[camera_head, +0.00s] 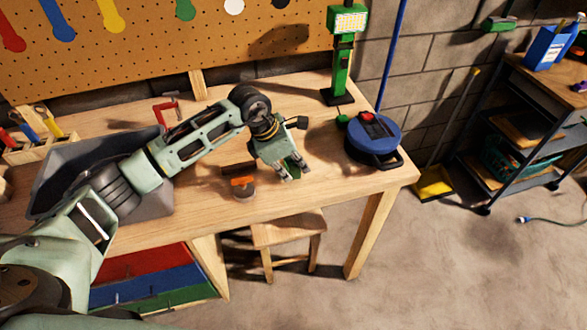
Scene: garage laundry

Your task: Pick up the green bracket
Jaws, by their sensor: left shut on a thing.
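My left gripper (292,174) reaches over the middle of the wooden workbench (330,183), fingers pointing down. It is shut on a small dark green piece (293,159), which looks like the green bracket. Most of that piece is hidden by the fingers and wrist. I cannot tell whether it still touches the bench top. My right gripper is out of view.
A blue round cord reel (374,142) sits right of the gripper, with a green work lamp (344,62) behind. An orange-and-dark object (243,186) is close on the left. A grey bin (75,172) stands under my arm. A stool (288,230) is below.

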